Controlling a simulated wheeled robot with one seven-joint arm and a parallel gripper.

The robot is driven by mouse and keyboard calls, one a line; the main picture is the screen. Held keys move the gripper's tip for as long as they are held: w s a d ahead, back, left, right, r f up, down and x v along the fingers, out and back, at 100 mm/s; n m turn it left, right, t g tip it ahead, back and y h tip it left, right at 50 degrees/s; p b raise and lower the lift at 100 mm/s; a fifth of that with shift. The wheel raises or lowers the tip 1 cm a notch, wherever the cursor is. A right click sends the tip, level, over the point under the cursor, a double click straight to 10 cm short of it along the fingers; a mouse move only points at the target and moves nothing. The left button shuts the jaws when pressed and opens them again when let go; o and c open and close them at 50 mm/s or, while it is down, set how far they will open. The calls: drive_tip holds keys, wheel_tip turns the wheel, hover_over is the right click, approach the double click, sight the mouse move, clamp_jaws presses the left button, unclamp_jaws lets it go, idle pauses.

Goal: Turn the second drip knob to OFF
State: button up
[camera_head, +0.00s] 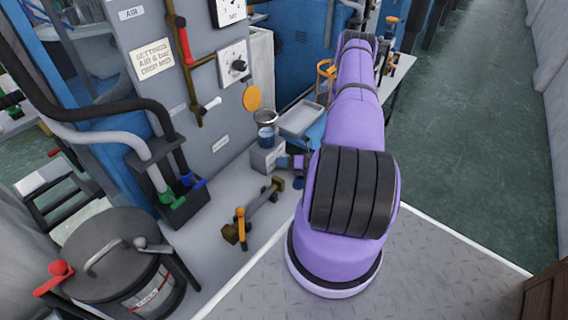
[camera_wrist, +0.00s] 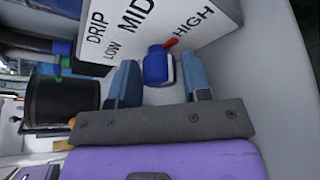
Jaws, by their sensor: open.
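A blue drip knob (camera_wrist: 157,64) with a red pointer stands on a white box (camera_wrist: 195,20) in the wrist view. The box reads DRIP, LOW, MID and HIGH; no OFF mark shows. The pointer lies toward the area between MID and HIGH. My gripper (camera_wrist: 160,84) is open, with its blue-grey fingers on either side of the knob's near end and gaps visible. In the head view, a pale box (camera_head: 266,158) with a blue-filled jar (camera_head: 266,135) above it stands left of my gripper (camera_head: 291,164). My arm hides part of that area.
A pale tray (camera_head: 301,118) lies behind the box. A brass fitting with an orange handle (camera_head: 241,224) lies on the bench in front. A black hose holder (camera_head: 183,205) and a lidded drum (camera_head: 130,262) stand at left. A dark cylinder (camera_wrist: 62,100) shows left in the wrist view.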

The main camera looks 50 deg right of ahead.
drive_tip(key=shift+c, duration=0.4)
drive_tip(key=c, duration=0.6)
drive_tip(key=shift+o, duration=0.2)
drive_tip(key=shift+r+n+h, duration=0.1)
drive_tip(key=shift+n+h, duration=0.6)
drive_tip(key=shift+n, duration=0.5)
drive_tip(key=n+h, duration=0.2)
drive_tip(key=shift+a+n+g, duration=0.2)
drive_tip(key=shift+n+g, duration=0.1)
drive_tip(key=shift+n, duration=0.1)
drive_tip(key=n+h, duration=0.2)
drive_tip(key=n, duration=0.1)
drive_tip(key=shift+a+h, duration=0.1)
drive_tip(key=shift+h, duration=0.2)
drive_tip(key=shift+n+h, duration=0.9)
drive_tip(key=shift+n, duration=0.2)
